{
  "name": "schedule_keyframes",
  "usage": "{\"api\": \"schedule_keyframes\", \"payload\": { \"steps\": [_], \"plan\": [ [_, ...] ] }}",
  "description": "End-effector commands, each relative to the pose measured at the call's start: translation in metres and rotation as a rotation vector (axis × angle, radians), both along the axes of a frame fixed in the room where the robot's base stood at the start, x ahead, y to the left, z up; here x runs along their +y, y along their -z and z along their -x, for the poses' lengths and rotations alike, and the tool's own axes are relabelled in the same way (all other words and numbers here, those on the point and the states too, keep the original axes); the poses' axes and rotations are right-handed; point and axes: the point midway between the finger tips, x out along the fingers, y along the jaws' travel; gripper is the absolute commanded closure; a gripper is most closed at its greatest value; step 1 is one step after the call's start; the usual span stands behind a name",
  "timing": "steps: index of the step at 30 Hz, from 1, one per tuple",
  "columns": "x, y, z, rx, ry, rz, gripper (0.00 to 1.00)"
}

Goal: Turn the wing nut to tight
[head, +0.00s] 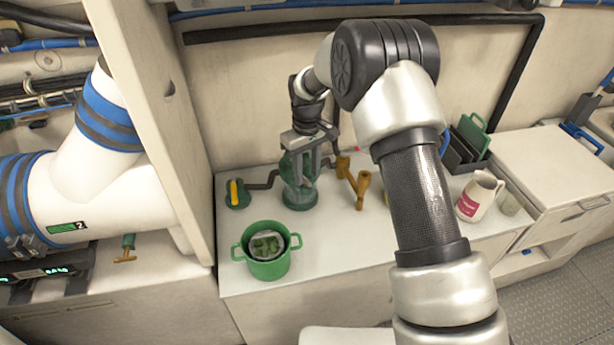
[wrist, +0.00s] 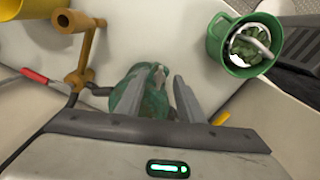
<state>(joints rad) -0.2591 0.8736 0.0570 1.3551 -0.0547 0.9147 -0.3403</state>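A green, see-through strainer (head: 299,192) stands upright on the white counter, with dark pipe on its left side. It also shows in the wrist view (wrist: 153,103), under and between my fingers. I cannot clearly make out the wing nut; a small pale piece on top of the strainer may be part of it, but it is too small to tell. My gripper (head: 303,165) points down over the strainer's top. In the wrist view my gripper (wrist: 158,85) has its two grey fingers apart, one on each side of the strainer's top. I cannot tell whether they touch it.
A green pot (head: 267,268) with leafy contents stands in front-left. A valve with a yellow handle (head: 236,192) is left of the strainer. An ochre pipe fitting (head: 355,184) is to the right. A white jug (head: 478,196) stands farther right. A tall panel (head: 150,110) bounds the left.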

Motion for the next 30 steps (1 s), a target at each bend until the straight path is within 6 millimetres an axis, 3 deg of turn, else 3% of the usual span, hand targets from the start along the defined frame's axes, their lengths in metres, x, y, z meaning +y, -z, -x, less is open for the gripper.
{"api": "schedule_keyframes", "payload": {
  "steps": [6,14,15,21,30],
  "plan": [
    [0.000,0.018,0.000,0.000,0.000,0.000,0.66],
    [0.000,0.019,0.000,0.000,0.000,0.000,0.66],
    [0.000,0.019,0.000,0.000,0.000,0.000,0.67],
    [0.000,0.019,0.000,0.000,0.000,0.000,1.00],
    [0.000,0.019,0.000,0.000,0.023,0.000,1.00]
  ]
}}
